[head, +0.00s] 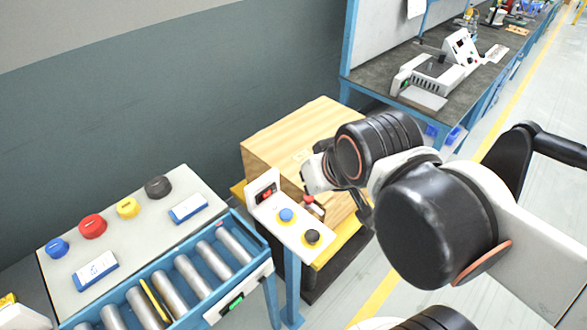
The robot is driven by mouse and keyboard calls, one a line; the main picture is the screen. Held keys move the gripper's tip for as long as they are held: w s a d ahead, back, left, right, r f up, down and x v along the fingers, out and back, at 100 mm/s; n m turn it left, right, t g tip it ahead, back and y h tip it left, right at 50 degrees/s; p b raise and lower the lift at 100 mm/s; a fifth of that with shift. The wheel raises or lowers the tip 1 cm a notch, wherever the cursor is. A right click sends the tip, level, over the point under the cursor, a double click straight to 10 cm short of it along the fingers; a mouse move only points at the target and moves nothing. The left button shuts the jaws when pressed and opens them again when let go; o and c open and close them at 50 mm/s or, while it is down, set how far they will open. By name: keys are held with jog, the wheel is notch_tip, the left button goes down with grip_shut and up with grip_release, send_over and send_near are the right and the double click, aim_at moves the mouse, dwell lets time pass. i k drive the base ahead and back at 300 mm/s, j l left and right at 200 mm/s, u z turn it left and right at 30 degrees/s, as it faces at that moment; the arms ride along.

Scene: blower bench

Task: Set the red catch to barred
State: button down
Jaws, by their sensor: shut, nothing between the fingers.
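A red switch-like piece (266,195) sits in a dark surround on the small upright white plate of a post-mounted panel (290,232). A second small red part (309,199) shows at the panel's far right edge, close below my wrist. I cannot tell which of these is the red catch, or read its setting. My gripper (362,210) is shut and empty. It hangs beside the panel's right side, partly hidden by my own arm, and I cannot tell whether it touches anything.
The panel also carries a blue button (286,215) and a black button (312,237). A wooden crate (285,140) stands close behind. A roller conveyor (190,275) and a white table (130,215) with coloured round caps are at left. A workbench (470,85) stands at back right.

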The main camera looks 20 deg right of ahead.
aim_at(308, 201)
jog(key=l+u, duration=0.1)
jog(key=l, duration=0.55)
jog(key=k+l+u, duration=0.1)
jog(key=l, duration=0.55)
